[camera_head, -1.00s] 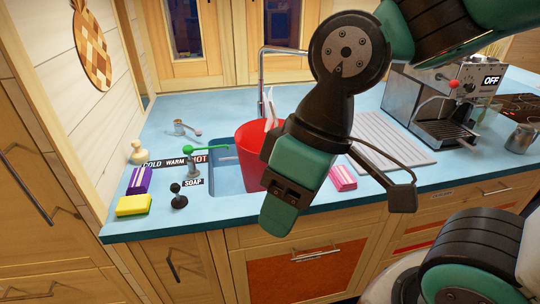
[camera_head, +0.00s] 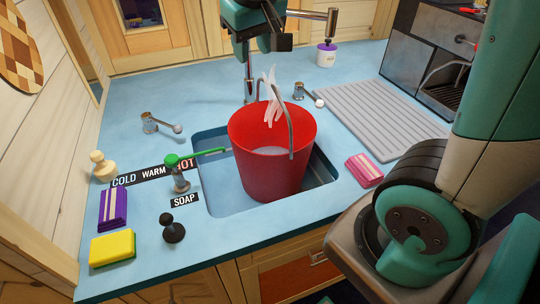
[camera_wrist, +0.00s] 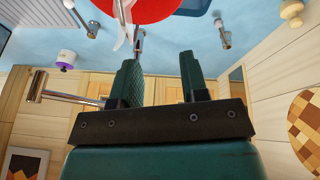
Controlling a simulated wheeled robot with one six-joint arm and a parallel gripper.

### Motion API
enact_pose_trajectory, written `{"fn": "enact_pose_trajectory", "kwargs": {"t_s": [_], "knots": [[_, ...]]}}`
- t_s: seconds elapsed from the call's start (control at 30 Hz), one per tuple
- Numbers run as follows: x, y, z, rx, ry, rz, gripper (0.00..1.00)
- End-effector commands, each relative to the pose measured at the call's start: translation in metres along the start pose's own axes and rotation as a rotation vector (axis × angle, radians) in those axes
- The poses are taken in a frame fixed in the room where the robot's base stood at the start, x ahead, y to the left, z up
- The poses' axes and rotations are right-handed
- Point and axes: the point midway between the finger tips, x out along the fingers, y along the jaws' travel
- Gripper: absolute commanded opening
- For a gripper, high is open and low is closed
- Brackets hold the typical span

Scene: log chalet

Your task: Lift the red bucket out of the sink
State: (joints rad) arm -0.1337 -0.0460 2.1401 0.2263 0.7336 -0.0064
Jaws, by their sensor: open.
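The red bucket (camera_head: 262,165) stands upright in the sink basin (camera_head: 221,205), its rim above the counter. Its thin metal handle (camera_head: 289,115) stands raised in an arch over the opening. White gloves or a cloth (camera_head: 271,100) hang at the handle, and something whitish lies inside. My gripper (camera_head: 258,48) is open and empty, behind and above the bucket, near the faucet. In the wrist view my open gripper (camera_wrist: 163,65) has nothing between its fingers, and part of the bucket (camera_wrist: 150,8) shows at the top edge.
A green-handled tap (camera_head: 181,175), a dark soap pump (camera_head: 173,231) and a yellow sponge (camera_head: 112,248) stand left of the sink. A pink pack (camera_head: 363,170) and a ribbed drainboard (camera_head: 372,118) lie right. The coffee machine (camera_head: 432,60) is at the back right.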

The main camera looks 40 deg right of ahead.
Motion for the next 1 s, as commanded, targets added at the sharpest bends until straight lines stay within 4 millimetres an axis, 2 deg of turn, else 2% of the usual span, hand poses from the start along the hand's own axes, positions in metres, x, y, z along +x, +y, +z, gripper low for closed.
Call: {"fn": "enact_pose_trajectory", "kwargs": {"t_s": [0.03,0.1,0.2,0.27,0.6,0.7,1.0], "knots": [[0.004,0.018,-0.014,0.064,0.012,0.054,0.41],[0.004,0.036,-0.026,0.128,0.024,0.111,0.41],[0.009,0.050,-0.033,0.175,0.030,0.152,0.41],[0.017,0.054,-0.034,0.182,0.030,0.159,0.41],[0.091,0.065,-0.035,0.179,0.027,0.156,0.41],[0.108,0.067,-0.035,0.179,0.029,0.156,0.41],[0.131,0.071,-0.036,0.179,0.030,0.154,0.41]]}}
